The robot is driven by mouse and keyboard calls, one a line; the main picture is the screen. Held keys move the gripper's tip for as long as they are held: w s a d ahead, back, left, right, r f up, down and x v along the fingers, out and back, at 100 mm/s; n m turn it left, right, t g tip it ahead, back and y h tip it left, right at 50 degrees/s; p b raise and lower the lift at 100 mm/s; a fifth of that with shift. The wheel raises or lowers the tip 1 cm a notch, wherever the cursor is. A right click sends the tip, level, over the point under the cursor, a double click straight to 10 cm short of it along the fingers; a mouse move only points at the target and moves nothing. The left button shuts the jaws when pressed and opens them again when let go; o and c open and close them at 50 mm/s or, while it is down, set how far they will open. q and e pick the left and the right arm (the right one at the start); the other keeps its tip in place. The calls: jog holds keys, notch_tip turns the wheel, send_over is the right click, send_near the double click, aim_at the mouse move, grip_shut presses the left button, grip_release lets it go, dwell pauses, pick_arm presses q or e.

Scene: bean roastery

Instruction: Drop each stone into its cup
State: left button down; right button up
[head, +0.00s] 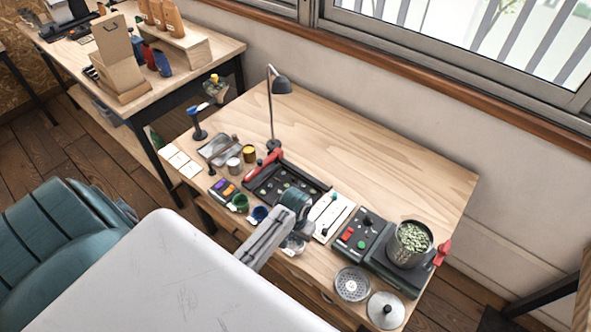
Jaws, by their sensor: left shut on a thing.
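My left arm reaches in from the lower left, and its gripper (302,222) is low over the front of the bench, just right of the black tray. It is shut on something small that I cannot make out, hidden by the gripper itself. The black tray (262,190) holds several small dark and pale pieces, perhaps stones. A green cup (240,203) and a blue cup (259,214) stand at the bench's front edge, left of the gripper. A whitish cup (293,246) stands just below the gripper, partly covered by my arm. My right gripper is not in view.
A desk lamp (281,86) stands behind the tray. Right of the gripper are a white switch panel (328,217), a dark button box (361,236) and a pot of green beans (411,240). A metal lid (385,310) lies in front. The bench's back is clear.

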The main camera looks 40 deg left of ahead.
pick_arm(q)
jog(key=c, duration=1.3)
grip_release()
jog(key=shift+o, duration=0.2)
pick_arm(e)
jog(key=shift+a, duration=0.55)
pick_arm(q)
jog(key=shift+r, duration=0.15)
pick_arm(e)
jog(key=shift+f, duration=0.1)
pick_arm(q)
notch_tip(320, 180, up, 11)
jog(key=b, duration=0.2)
jog(key=shift+f+b, duration=0.2)
jog(key=shift+b, duration=0.15)
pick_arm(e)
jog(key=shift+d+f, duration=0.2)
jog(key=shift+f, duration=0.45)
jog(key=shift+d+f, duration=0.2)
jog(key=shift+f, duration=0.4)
